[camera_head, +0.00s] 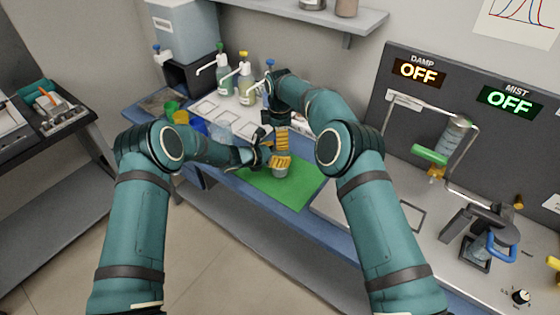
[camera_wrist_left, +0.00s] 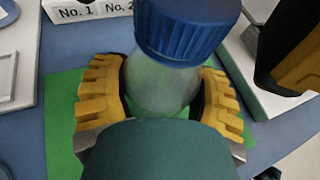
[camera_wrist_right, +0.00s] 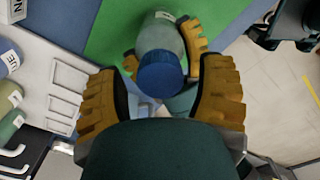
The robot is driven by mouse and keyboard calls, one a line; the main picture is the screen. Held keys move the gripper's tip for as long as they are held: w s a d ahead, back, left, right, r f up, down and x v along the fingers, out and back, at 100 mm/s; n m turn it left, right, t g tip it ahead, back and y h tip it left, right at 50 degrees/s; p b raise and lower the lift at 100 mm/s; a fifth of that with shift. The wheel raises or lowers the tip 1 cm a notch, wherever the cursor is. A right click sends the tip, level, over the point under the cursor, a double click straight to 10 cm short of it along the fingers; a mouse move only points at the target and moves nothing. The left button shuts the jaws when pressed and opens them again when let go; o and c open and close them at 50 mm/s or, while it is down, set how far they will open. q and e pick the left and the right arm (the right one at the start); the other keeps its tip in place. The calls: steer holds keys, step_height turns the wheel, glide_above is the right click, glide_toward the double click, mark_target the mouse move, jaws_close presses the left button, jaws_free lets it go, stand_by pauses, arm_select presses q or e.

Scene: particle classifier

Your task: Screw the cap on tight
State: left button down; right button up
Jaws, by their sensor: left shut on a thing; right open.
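A clear, greyish bottle (camera_wrist_left: 160,85) with a blue cap (camera_wrist_left: 185,25) stands over the green mat (camera_head: 280,190). My left gripper (camera_wrist_left: 162,95) is shut around the bottle body, one yellow finger on each side. The blue cap sits on the bottle's top; whether it is fully seated cannot be told. My right gripper (camera_wrist_right: 163,95) is open above, with its yellow fingers to either side of the cap (camera_wrist_right: 160,79) and apart from it. In the head view the bottle (camera_head: 281,172) is mostly hidden by the grippers.
Pump bottles (camera_head: 245,85) stand at the back of the blue bench, with white labelled trays (camera_head: 215,110) before them. Coloured cups (camera_head: 180,117) are at the left. A machine with OFF displays (camera_head: 418,71) and a metal stand is at the right.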

jaws_close()
steer(key=m, duration=0.9)
steer(key=shift+m, duration=0.4)
steer(key=shift+c, duration=0.3)
jaws_free()
